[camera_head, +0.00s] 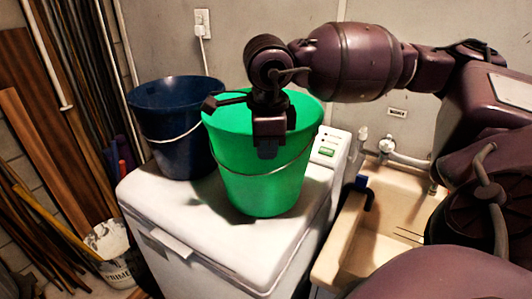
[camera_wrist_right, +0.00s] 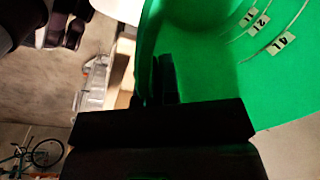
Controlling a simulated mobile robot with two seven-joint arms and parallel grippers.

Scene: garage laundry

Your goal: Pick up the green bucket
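The green bucket (camera_head: 250,185) is upright over the white lid of the appliance (camera_head: 180,215), with its wire handle hanging down its front. I cannot tell whether its base touches the lid. My right gripper (camera_head: 268,142) points down at the bucket's near rim and looks closed on the wall. In the right wrist view the bucket's inside (camera_wrist_right: 225,75) shows with litre marks, and a dark finger (camera_wrist_right: 168,80) lies against the inner wall. The other finger is hidden there. My left gripper is not in view.
A dark blue bucket (camera_head: 177,125) stands close behind and left of the green one. A cream sink (camera_head: 375,215) with a tap (camera_head: 400,157) is at the right. Wooden boards (camera_head: 45,140) lean at the left above a white paint bucket (camera_head: 112,255).

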